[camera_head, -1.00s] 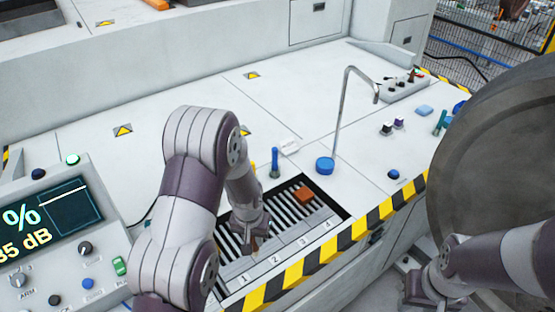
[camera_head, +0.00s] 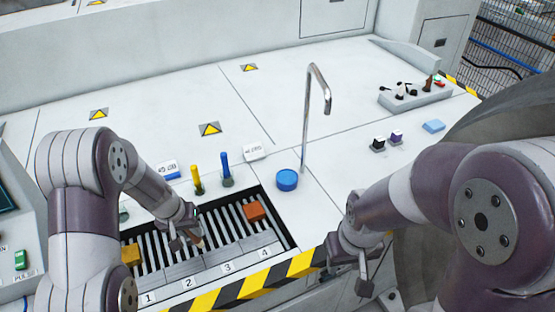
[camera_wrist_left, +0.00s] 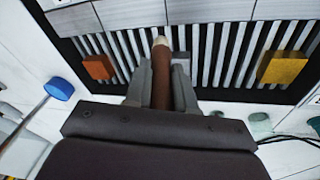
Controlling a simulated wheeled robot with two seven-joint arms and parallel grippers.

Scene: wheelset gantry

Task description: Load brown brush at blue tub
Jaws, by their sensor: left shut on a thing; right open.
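The blue tub (camera_head: 287,180) stands on the white bench at the back right corner of the slotted grate, beside a bent metal pipe. It also shows in the left wrist view (camera_wrist_left: 60,88) at the left. My left gripper (camera_head: 187,240) is over the grate, left of the tub. It is shut on a brown brush with a pale tip, clearest in the left wrist view (camera_wrist_left: 161,75); its tip points toward the numbered strip. My right gripper (camera_head: 350,262) is open at the bench's front edge, right of the grate, with nothing seen in it.
On the grate (camera_head: 245,222) lie an orange block (camera_head: 254,211) and a yellow block (camera_head: 131,254). Yellow (camera_head: 196,180) and blue (camera_head: 225,169) upright tubes stand behind it. A holder (camera_head: 415,96) with several small items is at the back right. The bench's middle is clear.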

